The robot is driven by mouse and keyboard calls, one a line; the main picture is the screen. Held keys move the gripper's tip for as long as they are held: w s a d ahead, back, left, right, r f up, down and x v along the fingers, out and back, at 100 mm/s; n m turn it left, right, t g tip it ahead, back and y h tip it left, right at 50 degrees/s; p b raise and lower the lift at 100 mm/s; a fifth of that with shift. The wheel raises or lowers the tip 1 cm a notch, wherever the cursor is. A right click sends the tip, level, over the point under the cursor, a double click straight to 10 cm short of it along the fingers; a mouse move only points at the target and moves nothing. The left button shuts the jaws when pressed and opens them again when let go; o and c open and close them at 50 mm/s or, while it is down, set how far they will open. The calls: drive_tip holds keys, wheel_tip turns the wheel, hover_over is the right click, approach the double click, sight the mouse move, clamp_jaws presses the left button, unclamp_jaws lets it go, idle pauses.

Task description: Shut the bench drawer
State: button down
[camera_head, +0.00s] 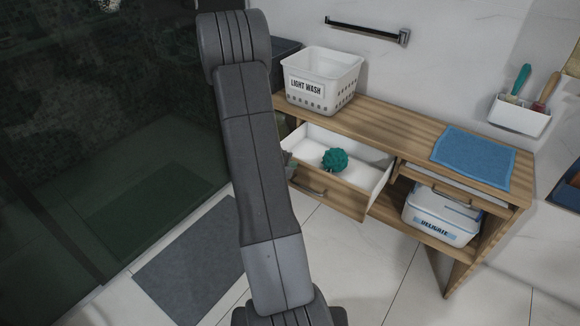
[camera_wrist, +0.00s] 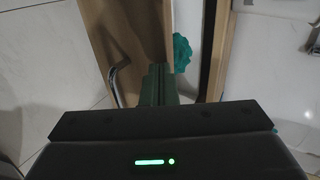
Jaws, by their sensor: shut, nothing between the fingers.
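The wooden bench (camera_head: 400,128) stands against the wall. Its left drawer (camera_head: 335,196) is pulled out, with a wooden front, a metal handle and a white inside. A teal puff (camera_head: 335,160) lies in it. In the wrist view, the drawer front (camera_wrist: 125,40), its handle (camera_wrist: 118,82) and the puff (camera_wrist: 182,52) show near my fingers. My gripper (camera_wrist: 158,72) is shut and empty, by the drawer front; I cannot tell whether it touches. In the head view, my arm hides most of the gripper and the drawer's left end.
A white LIGHT WASH basket (camera_head: 322,82) and a blue towel (camera_head: 472,158) lie on the bench top. A white lidded box (camera_head: 440,215) sits in the lower right opening. A dark mat (camera_head: 190,262) lies on the tiled floor. The floor before the bench is clear.

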drive_tip(key=w+d+p, duration=0.3)
drive_tip(key=w+d, duration=0.7)
drive_tip(key=w, duration=0.4)
drive_tip(key=shift+w+d, duration=0.3)
drive_tip(key=shift+d, duration=0.05)
